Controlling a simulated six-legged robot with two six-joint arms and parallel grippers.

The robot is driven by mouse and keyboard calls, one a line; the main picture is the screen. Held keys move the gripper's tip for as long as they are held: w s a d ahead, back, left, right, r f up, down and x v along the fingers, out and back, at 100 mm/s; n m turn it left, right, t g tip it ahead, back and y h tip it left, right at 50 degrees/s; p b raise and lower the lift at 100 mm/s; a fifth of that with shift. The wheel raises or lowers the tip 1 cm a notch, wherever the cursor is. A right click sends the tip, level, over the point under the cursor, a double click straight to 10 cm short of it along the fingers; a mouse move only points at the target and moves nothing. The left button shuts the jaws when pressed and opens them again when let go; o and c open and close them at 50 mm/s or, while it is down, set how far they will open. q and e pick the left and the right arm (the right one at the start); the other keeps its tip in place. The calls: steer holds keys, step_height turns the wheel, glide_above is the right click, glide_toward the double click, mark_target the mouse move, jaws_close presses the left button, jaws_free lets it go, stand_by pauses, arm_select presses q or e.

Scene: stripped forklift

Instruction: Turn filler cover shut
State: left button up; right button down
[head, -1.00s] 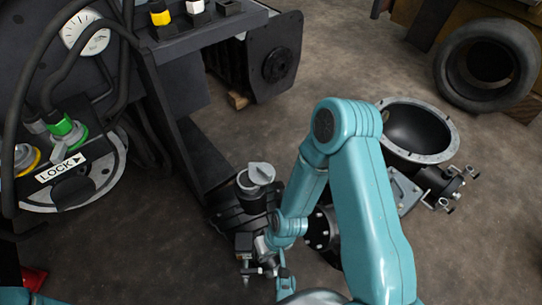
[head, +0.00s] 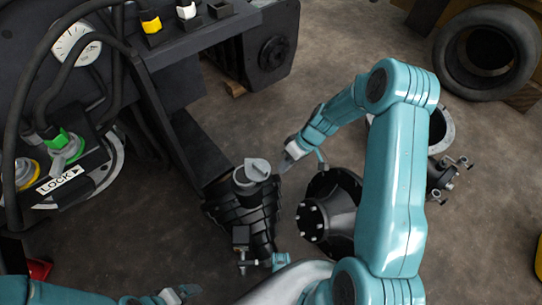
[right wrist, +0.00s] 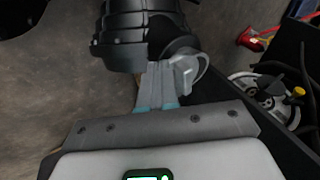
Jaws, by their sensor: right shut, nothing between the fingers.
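The filler cover (head: 252,172) is a grey round cap with a raised flat tab, sitting on top of a black ribbed filler neck (head: 240,212). My right gripper (head: 287,162) is shut and empty, just right of the cover in the head view, with its tips close to the tab. Whether they touch it I cannot tell. In the right wrist view the shut fingers (right wrist: 159,80) are beside the grey cover (right wrist: 190,70), which they partly hide. My left gripper (head: 182,293) is at the bottom edge of the head view, away from the cover; its opening is unclear.
A black flanged part (head: 330,215) stands right of the filler neck, near my right arm. A dark machine frame (head: 190,140) with a LOCK label (head: 60,180) and hoses lies left. A tyre (head: 487,55) lies at the back right. Open floor lies behind the cover.

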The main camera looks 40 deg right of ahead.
mark_target(258, 168)
steer(key=w+d+r+n+t+p, duration=0.1)
steer(key=w+d+r+n, duration=0.1)
steer(key=d+r, duration=0.45)
steer(key=w+a+f+b, duration=0.2)
steer(key=a+f, duration=0.5)
steer(key=a, duration=0.2)
steer(key=shift+t+y, duration=0.3)
steer(key=shift+y, duration=0.1)
steer(key=shift+a+f+b, duration=0.1)
steer(key=shift+b, duration=0.25)
